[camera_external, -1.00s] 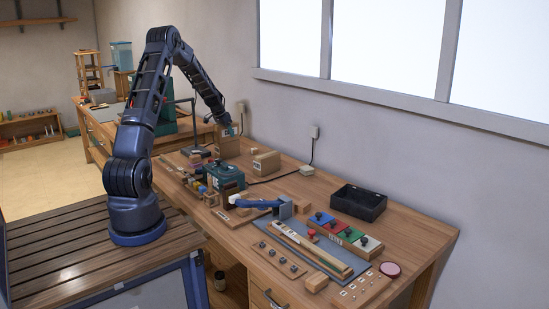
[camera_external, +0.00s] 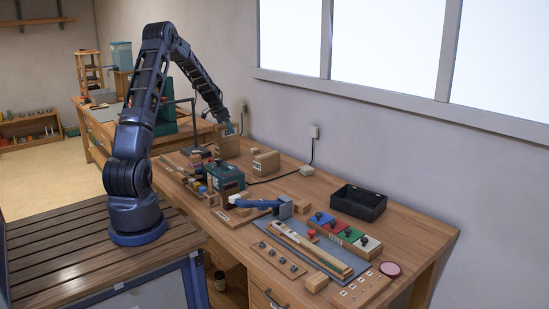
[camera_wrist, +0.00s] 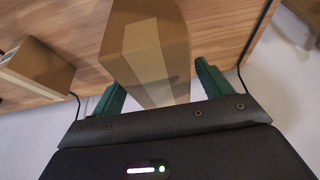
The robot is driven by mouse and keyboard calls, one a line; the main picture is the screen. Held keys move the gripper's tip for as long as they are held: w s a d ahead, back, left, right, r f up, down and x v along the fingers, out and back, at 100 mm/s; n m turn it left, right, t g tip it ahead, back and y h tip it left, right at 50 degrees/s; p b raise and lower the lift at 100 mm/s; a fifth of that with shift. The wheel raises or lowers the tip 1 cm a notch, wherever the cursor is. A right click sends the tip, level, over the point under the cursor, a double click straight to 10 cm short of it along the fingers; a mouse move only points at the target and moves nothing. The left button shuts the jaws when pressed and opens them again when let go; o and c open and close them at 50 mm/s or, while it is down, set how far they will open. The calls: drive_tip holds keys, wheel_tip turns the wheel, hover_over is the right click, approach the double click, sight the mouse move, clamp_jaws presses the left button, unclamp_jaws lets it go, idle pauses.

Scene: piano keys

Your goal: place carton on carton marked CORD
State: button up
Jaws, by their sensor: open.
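A brown carton (camera_external: 228,147) stands at the far end of the workbench, below my gripper (camera_external: 230,128). In the wrist view this carton (camera_wrist: 152,45) shows a paler tape strip and reaches between the green fingers of my gripper (camera_wrist: 158,88). The fingers are spread apart on either side of it, and I cannot tell whether they touch it. A second carton (camera_external: 266,162) stands apart, nearer the bench middle; a carton with a white label (camera_wrist: 32,68) shows at the left in the wrist view. The label lettering is too small to read, so I cannot tell which says CORD.
A dark lamp-like stand (camera_external: 195,150) is left of the cartons. A green box (camera_external: 225,178) and small blocks stand in front. A black tray (camera_external: 358,203) lies farther right. A cable runs along the wall by the cartons. Bare wood lies around the second carton.

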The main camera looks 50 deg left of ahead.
drive_tip(key=v, duration=0.9)
drive_tip(key=shift+d+r, duration=0.1)
drive_tip(key=s+d+r, duration=0.4)
drive_tip(key=d+r, duration=0.2)
drive_tip(key=d, duration=0.4)
drive_tip(key=s+d+r, duration=0.4)
drive_tip(key=d+r, duration=0.1)
drive_tip(key=d, duration=0.5)
drive_tip(key=s+d+r, duration=0.4)
drive_tip(key=d+r, duration=0.2)
drive_tip(key=d, duration=0.4)
drive_tip(key=s+d, duration=0.8)
drive_tip(key=s, duration=0.5)
drive_tip(key=s+d, duration=0.8)
drive_tip(key=s, duration=0.6)
drive_tip(key=shift+s+d+f, duration=0.15)
drive_tip(key=shift+f, duration=0.3)
